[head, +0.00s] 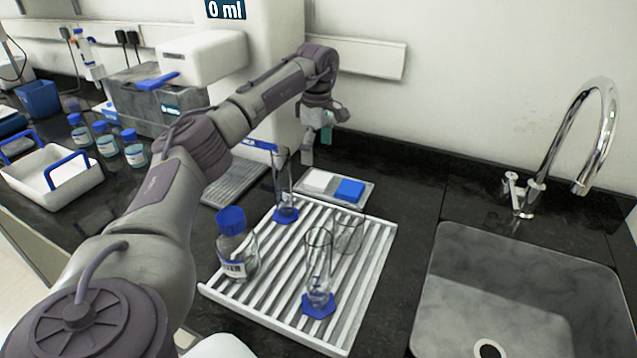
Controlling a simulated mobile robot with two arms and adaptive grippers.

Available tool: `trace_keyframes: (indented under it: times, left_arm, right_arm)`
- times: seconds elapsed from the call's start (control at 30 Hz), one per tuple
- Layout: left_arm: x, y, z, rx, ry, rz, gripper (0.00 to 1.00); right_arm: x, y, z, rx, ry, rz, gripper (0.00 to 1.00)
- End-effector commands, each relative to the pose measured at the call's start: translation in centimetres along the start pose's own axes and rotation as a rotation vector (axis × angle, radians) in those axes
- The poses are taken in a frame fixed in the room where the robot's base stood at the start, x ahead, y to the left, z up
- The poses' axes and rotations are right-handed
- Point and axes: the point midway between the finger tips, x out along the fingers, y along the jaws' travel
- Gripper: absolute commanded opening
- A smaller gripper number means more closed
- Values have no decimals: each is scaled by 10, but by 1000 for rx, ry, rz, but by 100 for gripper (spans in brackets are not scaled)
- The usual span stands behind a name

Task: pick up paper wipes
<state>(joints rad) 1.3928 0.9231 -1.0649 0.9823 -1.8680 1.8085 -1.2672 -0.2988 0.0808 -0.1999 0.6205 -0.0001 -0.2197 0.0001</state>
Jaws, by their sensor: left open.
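A small shallow tray (341,201) stands on the dark counter behind the ribbed drying rack. A flat white stack (318,179), which looks like the paper wipes, lies in its left half. A blue block (349,190), perhaps a sponge, lies beside it on the right. My left gripper (317,146) is open and empty, with its fingers pointing down. It hangs behind and above the tray, near the white machine, and does not touch the wipes. My right gripper is out of the picture.
The white rack (262,312) holds a blue-capped bottle (233,262), a beaker (348,235) and two blue-footed glass cylinders (317,282). A sink (520,290) with a tall tap (549,160) is at right. Bottles and a white carrier (60,192) stand left.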

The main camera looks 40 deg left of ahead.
Motion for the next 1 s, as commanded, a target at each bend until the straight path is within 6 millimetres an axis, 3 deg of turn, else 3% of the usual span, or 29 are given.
trace_keyframes:
  times: [0.27,0.6,0.87,1.0]
  left_arm:
    - [23,-2,-1,1,1,-1,98]
    - [67,-7,-3,0,0,0,98]
    - [70,-7,-3,0,0,1,98]
    - [70,-7,-3,0,0,1,76]
  right_arm:
    - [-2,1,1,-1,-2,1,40]
    - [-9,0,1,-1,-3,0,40]
    - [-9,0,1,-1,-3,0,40]
    - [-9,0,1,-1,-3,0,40]
